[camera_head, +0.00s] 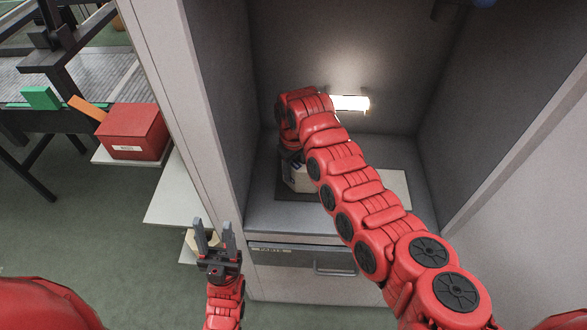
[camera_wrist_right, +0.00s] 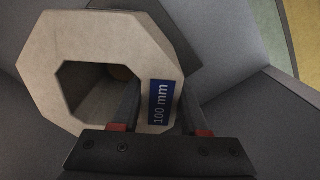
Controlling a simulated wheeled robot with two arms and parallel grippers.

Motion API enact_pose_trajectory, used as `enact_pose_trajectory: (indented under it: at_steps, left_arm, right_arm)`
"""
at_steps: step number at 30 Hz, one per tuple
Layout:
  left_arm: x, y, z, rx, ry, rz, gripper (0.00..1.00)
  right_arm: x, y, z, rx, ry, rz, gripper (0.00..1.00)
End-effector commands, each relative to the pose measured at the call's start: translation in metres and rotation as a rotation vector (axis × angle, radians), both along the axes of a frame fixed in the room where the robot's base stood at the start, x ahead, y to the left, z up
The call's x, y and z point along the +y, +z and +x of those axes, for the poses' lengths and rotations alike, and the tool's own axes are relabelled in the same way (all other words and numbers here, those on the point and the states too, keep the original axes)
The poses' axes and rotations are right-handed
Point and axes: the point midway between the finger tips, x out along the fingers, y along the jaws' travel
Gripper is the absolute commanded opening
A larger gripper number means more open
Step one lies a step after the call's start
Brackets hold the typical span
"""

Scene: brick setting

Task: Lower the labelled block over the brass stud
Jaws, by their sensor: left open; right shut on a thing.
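The labelled block (camera_wrist_right: 60,40) is a pale beige octagonal piece with a wide hole through it and a blue "100 mm" label. My right gripper (camera_wrist_right: 160,100) is shut on the block's wall beside the label. A small brownish patch (camera_wrist_right: 122,73) shows through the hole; I cannot tell whether it is the brass stud. In the head view the block (camera_head: 298,178) shows partly below my right wrist, low in the cabinet; its gap to the surface is unclear. No stud is plainly visible there. My left gripper (camera_head: 215,238) is open and empty, outside the cabinet.
The grey cabinet recess has side walls close around my right arm and a lit lamp (camera_head: 350,103) at the back. A dark mat (camera_head: 325,201) and a pale plate (camera_head: 398,188) lie on its floor. A drawer (camera_head: 290,257) is below. A red box (camera_head: 134,130) stands left, outside.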

Motion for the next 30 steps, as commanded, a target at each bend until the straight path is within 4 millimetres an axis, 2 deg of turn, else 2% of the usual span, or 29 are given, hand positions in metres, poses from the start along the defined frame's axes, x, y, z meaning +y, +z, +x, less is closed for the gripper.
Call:
enact_pose_trajectory:
  at_steps: [9,10,15,24,30]
  left_arm:
    - [0.000,-0.005,0.000,0.000,0.000,0.000,0.50]
    - [0.000,-0.004,0.000,0.000,0.000,0.000,0.50]
    - [0.000,-0.004,0.000,0.000,0.000,0.000,0.50]
    - [0.000,-0.004,0.000,0.000,0.000,0.000,0.50]
    - [0.000,-0.001,0.000,0.000,0.000,0.000,0.50]
  right_arm:
    - [0.000,-0.007,0.001,-0.005,0.000,0.001,0.00]
    - [0.000,-0.006,0.001,-0.005,0.000,0.001,0.49]
    - [0.000,-0.006,0.001,-0.004,0.000,0.001,0.79]
    - [0.000,-0.007,0.000,-0.001,0.000,0.001,0.79]
    - [0.000,0.004,0.001,-0.004,0.000,0.002,0.79]
